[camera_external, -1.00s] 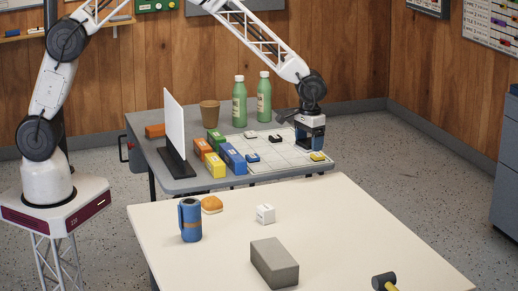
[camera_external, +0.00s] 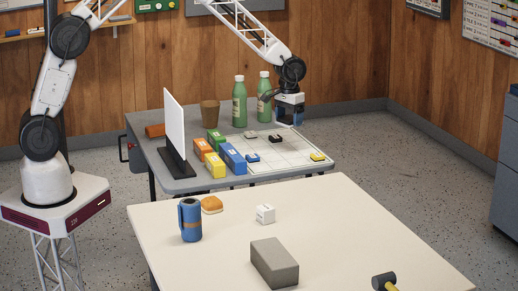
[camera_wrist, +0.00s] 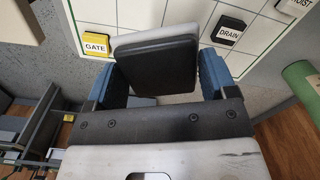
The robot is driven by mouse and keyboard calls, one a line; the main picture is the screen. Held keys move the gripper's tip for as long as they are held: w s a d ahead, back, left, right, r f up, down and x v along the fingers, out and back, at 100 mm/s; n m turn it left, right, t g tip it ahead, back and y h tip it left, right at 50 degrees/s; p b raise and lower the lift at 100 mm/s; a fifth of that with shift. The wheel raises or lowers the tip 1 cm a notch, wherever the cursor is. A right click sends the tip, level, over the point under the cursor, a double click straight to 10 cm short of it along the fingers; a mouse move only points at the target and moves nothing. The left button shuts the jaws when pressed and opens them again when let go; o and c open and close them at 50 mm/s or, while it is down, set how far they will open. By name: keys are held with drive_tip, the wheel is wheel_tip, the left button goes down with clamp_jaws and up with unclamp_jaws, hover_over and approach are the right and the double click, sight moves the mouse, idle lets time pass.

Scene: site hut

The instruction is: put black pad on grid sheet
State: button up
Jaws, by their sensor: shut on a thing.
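My gripper (camera_external: 290,120) is above the back right part of the grey table, near the green bottles. In the wrist view my gripper (camera_wrist: 160,80) has its blue fingers closed on either side of a black pad (camera_wrist: 158,68) with a light grey layer at its far edge. The pad cannot be made out in the external view. The white grid sheet (camera_external: 290,154) lies on the grey table; it also shows beyond the pad in the wrist view (camera_wrist: 150,12). On it are a yellow GATE tile (camera_wrist: 96,44), a black DRAIN tile (camera_wrist: 229,30) and a partly cropped HOIST tile (camera_wrist: 295,6).
Two green bottles (camera_external: 239,103) stand behind the sheet, just left of my gripper. Coloured boxes (camera_external: 216,166), a brown cup (camera_external: 210,113) and an upright white panel (camera_external: 174,125) stand left of it. The sheet's front right middle is clear.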

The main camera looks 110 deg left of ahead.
idle(0.3)
hover_over(289, 152)
drive_tip(key=shift+s+a+f, duration=0.1)
drive_tip(key=shift+f, duration=1.5)
drive_tip(key=shift+s+a+f, duration=0.1)
drive_tip(key=shift+f, duration=1.45)
drive_tip(key=shift+f, duration=1.85)
drive_tip(key=shift+f, duration=0.1)
drive_tip(key=o, duration=0.9)
